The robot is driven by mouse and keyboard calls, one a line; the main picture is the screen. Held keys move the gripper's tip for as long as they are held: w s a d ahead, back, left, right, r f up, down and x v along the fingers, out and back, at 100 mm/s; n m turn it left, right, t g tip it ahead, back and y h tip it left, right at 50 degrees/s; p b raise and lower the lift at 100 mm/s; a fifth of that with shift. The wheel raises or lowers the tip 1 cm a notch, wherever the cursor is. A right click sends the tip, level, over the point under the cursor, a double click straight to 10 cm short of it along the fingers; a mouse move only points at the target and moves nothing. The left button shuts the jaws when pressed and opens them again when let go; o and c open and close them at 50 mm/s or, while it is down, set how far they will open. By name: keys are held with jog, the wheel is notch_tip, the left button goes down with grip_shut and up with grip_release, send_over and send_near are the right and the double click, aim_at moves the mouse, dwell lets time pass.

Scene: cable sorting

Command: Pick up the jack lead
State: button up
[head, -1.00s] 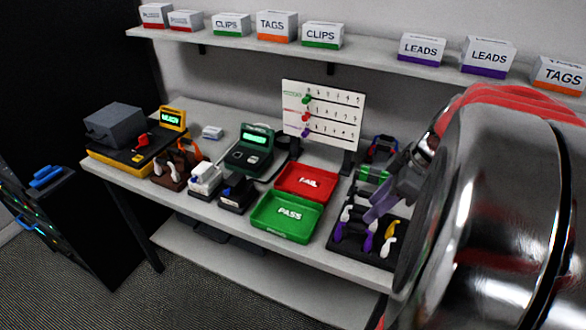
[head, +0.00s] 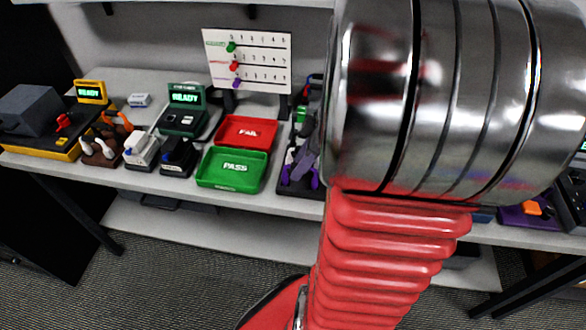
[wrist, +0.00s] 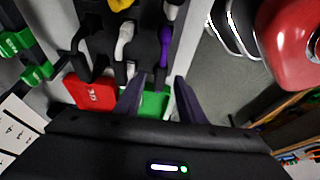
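A black lead rack (head: 298,189) stands right of the green tray in the head view, partly hidden by my arm. In the wrist view the rack (wrist: 97,38) holds a white-ended lead (wrist: 125,38), a purple-ended lead (wrist: 165,45) and a yellow-ended lead (wrist: 121,4). I cannot tell which is the jack lead. In the head view my gripper (head: 307,155) is over the rack area, mostly hidden by my arm.
The green PASS tray (head: 232,184) and red FAIL tray (head: 246,146) lie left of the rack. A peg board (head: 248,60) stands behind them. Testers, including a green one (head: 183,120), fill the left of the bench. Floor (head: 180,260) is open in front.

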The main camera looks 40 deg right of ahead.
jog(key=shift+f, duration=0.1)
jog(key=shift+x, duration=2.6)
jog(key=shift+d, duration=0.15)
jog(key=shift+c, duration=0.2)
grip_shut()
